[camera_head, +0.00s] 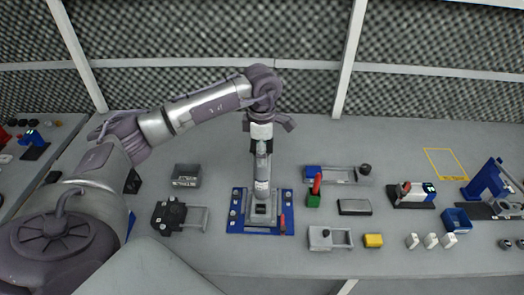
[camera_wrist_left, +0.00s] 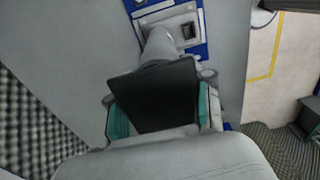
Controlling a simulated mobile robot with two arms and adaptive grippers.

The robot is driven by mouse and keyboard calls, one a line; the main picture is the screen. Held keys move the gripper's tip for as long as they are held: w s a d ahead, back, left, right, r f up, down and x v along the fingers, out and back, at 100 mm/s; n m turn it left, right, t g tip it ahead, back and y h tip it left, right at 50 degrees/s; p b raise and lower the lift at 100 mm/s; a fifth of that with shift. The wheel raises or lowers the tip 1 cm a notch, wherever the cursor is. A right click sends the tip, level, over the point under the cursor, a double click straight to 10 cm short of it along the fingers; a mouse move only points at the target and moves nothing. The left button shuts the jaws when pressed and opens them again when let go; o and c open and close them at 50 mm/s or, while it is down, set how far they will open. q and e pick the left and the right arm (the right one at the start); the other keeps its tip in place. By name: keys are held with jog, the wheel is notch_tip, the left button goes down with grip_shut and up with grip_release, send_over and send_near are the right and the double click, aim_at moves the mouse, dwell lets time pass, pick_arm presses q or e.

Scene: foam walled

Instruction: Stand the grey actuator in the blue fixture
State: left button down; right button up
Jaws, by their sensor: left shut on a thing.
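My left gripper (camera_head: 262,146) is shut on the grey actuator (camera_head: 262,172) and holds it roughly upright, its lower end pointing down at the blue fixture (camera_head: 236,222). The fixture is a blue plate with a grey centre block and a dark square opening. In the left wrist view the actuator (camera_wrist_left: 160,46) shows beyond a dark block between the teal finger pads, and the dark opening of the fixture (camera_wrist_left: 203,49) lies just right of its far end. I cannot tell whether the actuator touches the fixture. My right gripper is in neither view.
Foam walls (camera_head: 210,90) close the back.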

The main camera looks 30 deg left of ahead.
pick_arm(q)
jog(key=shift+f, duration=0.35)
jog(key=shift+c, duration=2.4)
grip_release()
jog(key=shift+r, duration=0.1)
jog(key=shift+o, duration=0.6)
notch_tip(320, 180, up, 12)
jog(key=shift+s, duration=0.1)
